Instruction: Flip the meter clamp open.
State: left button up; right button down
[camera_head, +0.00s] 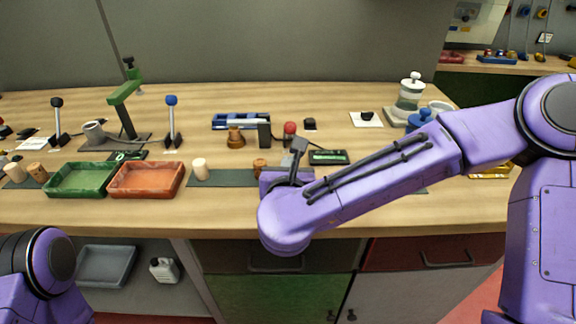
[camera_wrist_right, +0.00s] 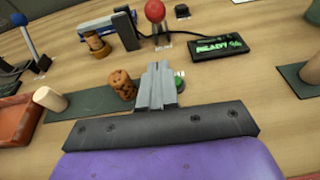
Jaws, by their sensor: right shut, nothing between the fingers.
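The meter clamp has a red ball knob (camera_head: 290,128) on a short upright lever beside a dark upright block (camera_head: 264,134). In the right wrist view the red knob (camera_wrist_right: 155,11) is beyond my fingers. A black meter (camera_head: 328,157) with a lit green display is cabled to it; in the right wrist view the meter (camera_wrist_right: 204,48) appears to read "READY". My right gripper (camera_head: 299,144) is shut and empty, in front of the clamp and apart from the knob; its fingers show in the right wrist view (camera_wrist_right: 157,70). My left gripper is out of view.
A speckled cork (camera_wrist_right: 122,84) is close left of my right fingers, and a green-topped thing is partly hidden behind them. A pale cork (camera_head: 200,168) stands on a dark mat (camera_head: 225,178). Orange (camera_head: 147,193) and green (camera_head: 80,192) trays are left. Lever stands are farther left.

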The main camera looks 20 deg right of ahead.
aim_at(290, 132)
jog(key=x, duration=0.4)
jog(key=w, duration=0.1)
jog(key=w+d+r+p, duration=0.1)
jog(key=shift+w, duration=0.35)
jog(key=shift+w+d+r+p, duration=0.15)
jog(key=shift+w+r+p, duration=0.25)
jog(key=shift+w, duration=0.25)
